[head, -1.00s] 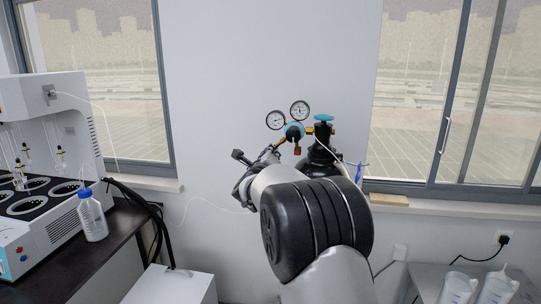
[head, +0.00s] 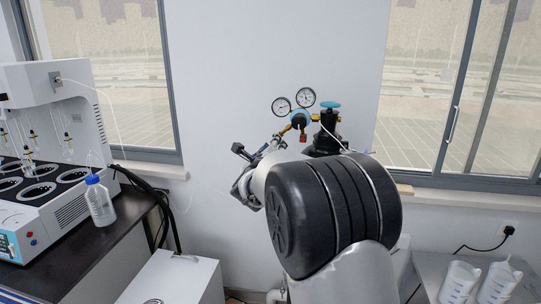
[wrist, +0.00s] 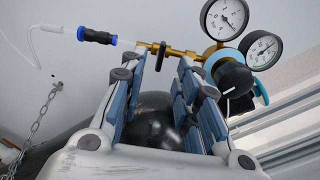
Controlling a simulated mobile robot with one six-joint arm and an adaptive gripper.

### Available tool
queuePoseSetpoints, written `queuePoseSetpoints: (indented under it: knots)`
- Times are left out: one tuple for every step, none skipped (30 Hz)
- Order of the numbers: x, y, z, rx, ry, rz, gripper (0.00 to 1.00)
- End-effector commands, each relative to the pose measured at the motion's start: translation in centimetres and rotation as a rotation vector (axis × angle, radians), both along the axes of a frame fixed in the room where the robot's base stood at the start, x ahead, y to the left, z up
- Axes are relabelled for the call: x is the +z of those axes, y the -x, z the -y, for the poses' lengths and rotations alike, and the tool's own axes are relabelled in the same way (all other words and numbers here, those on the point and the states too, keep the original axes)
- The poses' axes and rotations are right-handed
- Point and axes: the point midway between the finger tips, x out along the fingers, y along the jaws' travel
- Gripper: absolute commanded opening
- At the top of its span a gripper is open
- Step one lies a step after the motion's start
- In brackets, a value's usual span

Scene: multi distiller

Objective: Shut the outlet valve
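A small black handle (wrist: 161,56), seemingly the outlet valve, sits on this pipe. My gripper (wrist: 164,62) is open and empty, its blue-padded fingers appearing either side of the handle. I cannot tell how far beyond the tips it is.
A dark gas cylinder (head: 327,135) with a teal top knob (head: 330,105) stands against the wall. A chain (wrist: 35,122) hangs at the left in the wrist view. A distiller (head: 48,150) and bottle (head: 99,201) stand on the left bench; white jugs (head: 478,281) are lower right.

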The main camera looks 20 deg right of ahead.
Motion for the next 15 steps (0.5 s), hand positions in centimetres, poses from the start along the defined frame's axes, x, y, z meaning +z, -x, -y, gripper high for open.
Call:
queuePoseSetpoints:
  knots:
    - [0.1, 1.1, -0.8, 0.002, 0.0, 0.001, 0.29]
    - [0.1, 1.6, -1.2, 0.003, 0.0, 0.0, 0.29]
    - [0.1, 2.3, -1.6, 0.001, 0.0, 0.0, 0.29]
    - [0.0, 2.8, -1.9, 0.001, 0.001, -0.001, 0.29]
    - [0.1, 3.2, -2.3, 0.002, 0.0, -0.001, 0.29]
    - [0.0, 3.8, -2.6, 0.001, 0.0, 0.0, 0.29]
    - [0.0, 4.2, -2.8, 0.001, 0.0, 0.0, 0.29]
    - [0.1, 4.5, -3.1, 0.001, 0.0, 0.001, 0.29]
    - [0.0, 4.9, -3.4, 0.001, 0.0, 0.0, 0.29]
    - [0.0, 5.1, -3.5, 0.001, 0.0, 0.0, 0.29]
    - [0.0, 5.3, -3.6, 0.001, 0.0, 0.0, 0.29]
    - [0.0, 5.6, -3.8, 0.001, 0.0, 0.001, 0.29]
    - [0.0, 5.7, -3.8, 0.0, 0.0, 0.0, 0.29]
    - [0.0, 5.8, -3.9, -0.001, 0.0, 0.001, 0.29]
    - [0.0, 5.9, -3.9, -0.001, 0.0, 0.001, 0.29]
